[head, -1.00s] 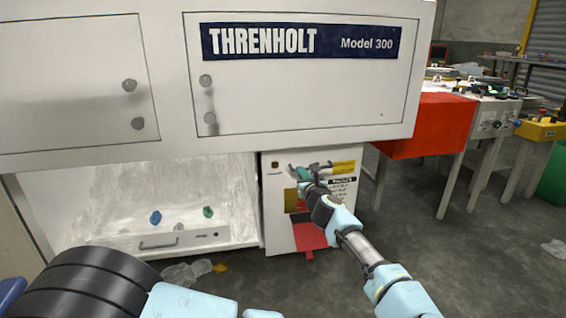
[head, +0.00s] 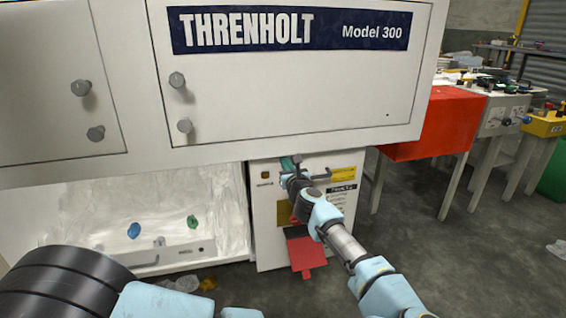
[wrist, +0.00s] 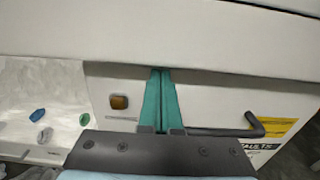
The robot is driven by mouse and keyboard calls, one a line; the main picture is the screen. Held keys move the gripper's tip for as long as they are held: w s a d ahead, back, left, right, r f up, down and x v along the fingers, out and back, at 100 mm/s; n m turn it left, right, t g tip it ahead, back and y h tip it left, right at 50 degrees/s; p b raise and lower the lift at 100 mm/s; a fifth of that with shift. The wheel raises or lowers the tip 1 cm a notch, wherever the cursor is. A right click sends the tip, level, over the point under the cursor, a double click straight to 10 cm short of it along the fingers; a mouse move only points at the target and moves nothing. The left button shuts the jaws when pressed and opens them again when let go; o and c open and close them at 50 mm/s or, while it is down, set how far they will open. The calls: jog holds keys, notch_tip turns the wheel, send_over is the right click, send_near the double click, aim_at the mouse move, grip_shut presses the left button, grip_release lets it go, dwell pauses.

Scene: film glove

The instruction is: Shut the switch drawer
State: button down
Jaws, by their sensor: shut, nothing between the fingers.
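The switch drawer has a white front (head: 262,172) under the right end of the big white cabinet, with a small amber square on it. In the wrist view its front (wrist: 98,88) fills the middle, with the amber square (wrist: 119,102) left of my fingers and a dark bar handle (wrist: 225,132) to the right. My gripper (head: 290,163) has its teal fingers together and empty, pointing at the upper part of this front between the square and the handle. The fingertips (wrist: 161,72) overlap the front; whether they touch it, I cannot tell. How far the drawer stands out is unclear.
The overhanging Threnholt cabinet (head: 270,100) is close above my fingers. A white open bay (head: 90,210) with small blue and green pieces lies left. A red flap (head: 302,252) hangs below the drawer.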

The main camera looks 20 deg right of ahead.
jog(key=shift+w, duration=0.25)
jog(key=w+d+b, duration=0.1)
jog(key=w, duration=0.6)
jog(key=shift+w+r, duration=0.2)
jog(key=shift+w, duration=0.1)
